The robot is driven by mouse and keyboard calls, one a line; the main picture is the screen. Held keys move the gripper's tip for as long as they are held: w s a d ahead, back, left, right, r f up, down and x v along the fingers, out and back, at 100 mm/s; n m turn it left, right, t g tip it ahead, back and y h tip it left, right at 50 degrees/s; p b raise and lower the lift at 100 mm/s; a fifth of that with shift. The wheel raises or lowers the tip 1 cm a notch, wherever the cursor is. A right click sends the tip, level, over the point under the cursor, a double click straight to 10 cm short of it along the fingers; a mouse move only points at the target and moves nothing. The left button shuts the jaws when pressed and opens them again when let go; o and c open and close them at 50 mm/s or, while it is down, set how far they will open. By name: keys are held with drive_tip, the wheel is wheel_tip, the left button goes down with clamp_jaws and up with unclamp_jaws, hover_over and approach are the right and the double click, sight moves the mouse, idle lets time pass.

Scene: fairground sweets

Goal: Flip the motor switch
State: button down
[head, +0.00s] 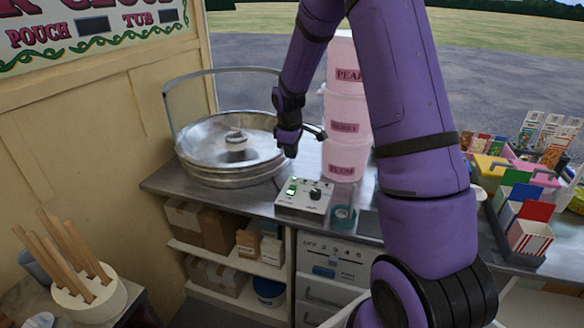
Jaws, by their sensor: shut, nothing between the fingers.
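A pale control box (303,196) sits on the metal counter's front edge. It has a green-lit switch (291,186) on its left and a dark round knob (315,194) on its right. I cannot read its small labels or tell which way the switch is set. My gripper (291,153) is shut and empty, pointing down above and behind the box, apart from it. It is between the large round metal pan (197,170) and the stacked pink tubs.
Pink tubs (342,172) stand stacked behind the box. A teal ring-shaped item (343,216) is at its right. Below is a panel (340,252) with a numbered scale and blue slider. Wooden sticks (60,250) stand lower left. Snack boxes (530,236) fill the right.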

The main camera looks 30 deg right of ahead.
sight(291, 191)
drive_tip(key=f, duration=0.4)
drive_tip(key=d+f, duration=0.1)
drive_tip(key=f, duration=0.3)
drive_tip(key=w+f, duration=0.1)
drive_tip(key=f, duration=0.4)
drive_tip(key=shift+d, duration=0.15)
drive_tip(key=shift+f, duration=0.25)
drive_tip(key=shift+s, duration=0.1)
drive_tip(key=shift+s+a+r, duration=0.1)
drive_tip(key=shift+s+a, duration=0.35)
drive_tip(key=shift+a, duration=0.2)
drive_tip(key=shift+w+r, duration=0.1)
drive_tip(key=shift+r, duration=0.15)
wheel_tip(291, 191, up, 13)
drive_tip(key=s+a, duration=0.1)
drive_tip(key=shift+r, duration=0.2)
